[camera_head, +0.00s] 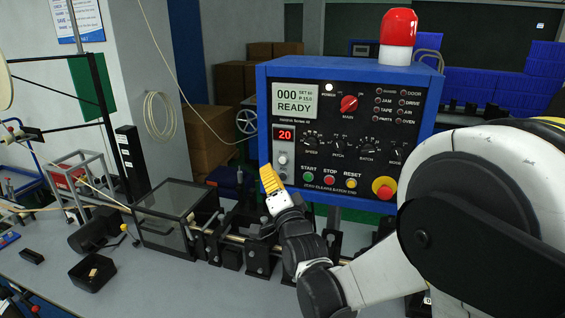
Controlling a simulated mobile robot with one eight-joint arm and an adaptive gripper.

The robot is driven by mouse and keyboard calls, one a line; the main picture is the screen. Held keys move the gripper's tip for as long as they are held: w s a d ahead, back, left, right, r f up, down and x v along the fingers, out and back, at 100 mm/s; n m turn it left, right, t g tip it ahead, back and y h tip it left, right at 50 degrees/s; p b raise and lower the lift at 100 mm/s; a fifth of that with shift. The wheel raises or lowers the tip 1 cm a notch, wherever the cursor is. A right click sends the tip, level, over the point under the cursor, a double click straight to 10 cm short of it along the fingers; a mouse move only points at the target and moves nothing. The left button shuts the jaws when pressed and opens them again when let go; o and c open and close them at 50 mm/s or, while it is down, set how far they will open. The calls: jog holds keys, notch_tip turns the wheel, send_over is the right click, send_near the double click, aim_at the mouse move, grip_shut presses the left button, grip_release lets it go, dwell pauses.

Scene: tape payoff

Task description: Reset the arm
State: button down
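My arm (460,190) comes in from the right in the head view, white with a black cover. It bends at the lower middle and reaches up to my gripper (268,176). The gripper has yellow ribbed fingers and stands in front of the lower left edge of a blue-framed control box (350,130). The fingers overlap in this view, so I cannot tell whether they are open or shut. No held object is visible. Whether the fingers touch the box is unclear. My arm hides the box's lower right side and part of the bench behind it.
The box carries a display reading READY, knobs, buttons and a red beacon (398,30). A grey bench (150,290) holds a clear-lidded dark case (170,213), a rod mechanism (235,238) and a small black bin (92,273). Cardboard boxes (212,135) stand behind.

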jog(key=s+d+f+n+g+h+b, duration=0.1)
jog(key=s+d+f+n+g+b, duration=0.1)
jog(key=s, duration=0.8)
jog(key=s+d+f+n+g+h+b, duration=0.2)
jog(key=s+d+f+n+g, duration=0.2)
jog(key=s+d+f, duration=0.5)
jog(key=s+d+f+n+g+h+b, duration=0.1)
jog(key=s+d+f+g, duration=0.4)
jog(key=s, duration=0.8)
jog(key=f+n+g+b, duration=0.1)
jog(key=n, duration=0.1)
jog(key=shift+d+f+n+g+h, duration=0.2)
jog(key=shift+n+g+h, duration=0.1)
jog(key=shift+g, duration=0.1)
